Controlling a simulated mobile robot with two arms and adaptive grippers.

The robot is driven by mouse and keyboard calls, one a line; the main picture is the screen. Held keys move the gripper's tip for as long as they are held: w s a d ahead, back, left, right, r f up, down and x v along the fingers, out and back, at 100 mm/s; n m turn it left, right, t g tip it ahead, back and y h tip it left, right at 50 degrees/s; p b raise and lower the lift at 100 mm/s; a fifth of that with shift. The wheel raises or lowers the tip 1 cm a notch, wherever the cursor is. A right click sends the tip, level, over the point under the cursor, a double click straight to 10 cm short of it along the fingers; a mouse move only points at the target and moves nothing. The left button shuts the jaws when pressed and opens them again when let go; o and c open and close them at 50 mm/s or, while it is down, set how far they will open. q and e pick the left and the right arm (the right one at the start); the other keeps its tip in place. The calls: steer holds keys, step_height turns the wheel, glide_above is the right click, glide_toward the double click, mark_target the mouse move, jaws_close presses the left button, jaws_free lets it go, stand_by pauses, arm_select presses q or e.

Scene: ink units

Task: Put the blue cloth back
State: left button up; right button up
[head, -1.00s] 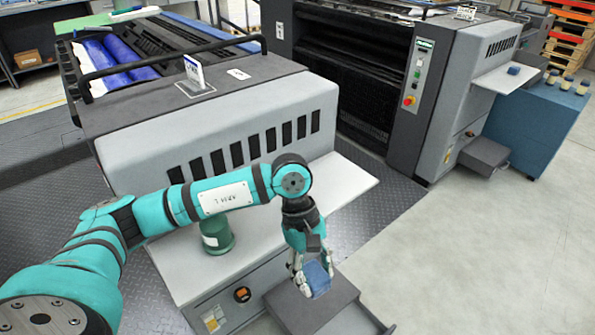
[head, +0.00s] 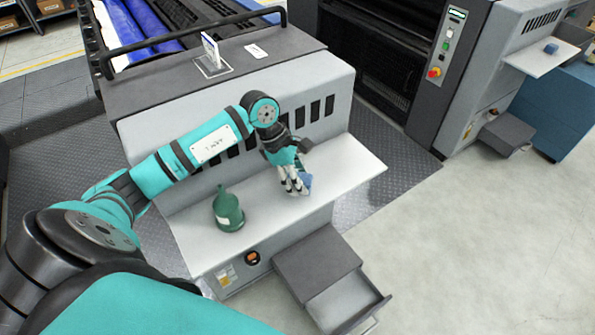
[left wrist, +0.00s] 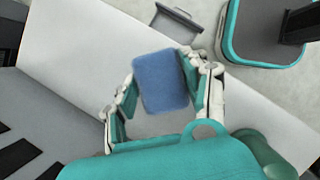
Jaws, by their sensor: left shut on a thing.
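The blue cloth (head: 306,181) is a small folded pad, mostly hidden behind my fingers in the head view. In the left wrist view the cloth (left wrist: 162,80) shows as a rounded blue block between the two fingers. My left gripper (head: 296,186) is shut on it, over the right part of the light grey shelf (head: 345,170) of the near machine. I cannot tell whether the cloth touches the shelf. My right gripper is not in view.
A green bottle (head: 228,212) stands on the shelf left of my left gripper. Below the shelf, a grey drawer (head: 345,300) is pulled open. Another blue pad (head: 551,48) lies on the far machine's shelf (head: 525,60). The floor at right is clear.

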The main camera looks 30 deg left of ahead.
arm_select(q)
steer(key=w+a, duration=0.2)
steer(key=shift+w+f, duration=0.1)
steer(key=shift+w, duration=0.2)
steer(key=shift+w+a+f+p, duration=0.2)
steer(key=shift+w+a+p, duration=0.05)
steer(key=shift+a+p, duration=0.05)
step_height(320, 180, down, 3)
steer(key=shift+r+p, duration=0.1)
steer(key=shift+p, duration=0.45)
steer(key=shift+f, duration=0.35)
steer(key=o, duration=1)
